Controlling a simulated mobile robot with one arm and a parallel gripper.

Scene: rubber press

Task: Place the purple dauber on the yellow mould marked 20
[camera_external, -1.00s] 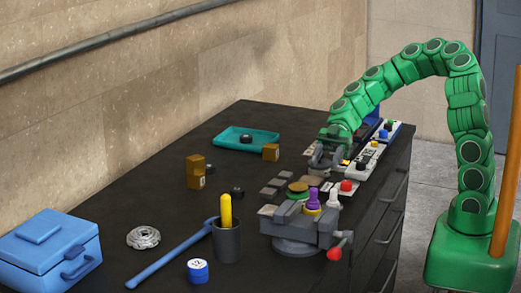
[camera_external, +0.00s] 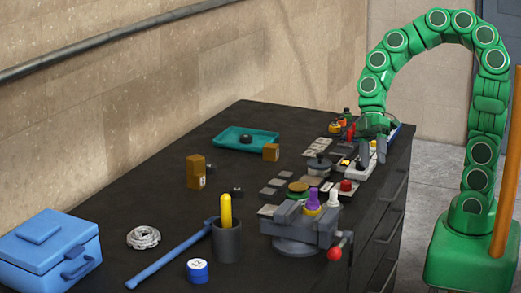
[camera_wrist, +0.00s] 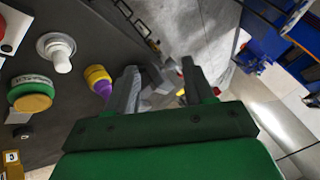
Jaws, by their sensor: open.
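The purple dauber (camera_external: 313,196) stands upright with a yellow piece (camera_external: 312,210) directly under it, beside the grey vise. In the wrist view the purple dauber (camera_wrist: 103,89) also touches the yellow piece (camera_wrist: 95,73). I cannot read a 20 on it, and cannot tell whether it is a separate mould. My gripper (camera_external: 373,160) is open and empty, fingers down over the bench's right part, behind and to the right of the dauber. The fingers of my gripper (camera_wrist: 165,82) are spread in the wrist view, with the dauber outside them, to the left.
A white knob (camera_external: 334,199) and red button (camera_external: 346,186) sit close to the dauber. The grey vise (camera_external: 290,235) has a red-ended handle. A dark knobbed piece (camera_external: 319,163) lies left of my gripper. A teal tray (camera_external: 230,136) is further back. The bench's left part has free room.

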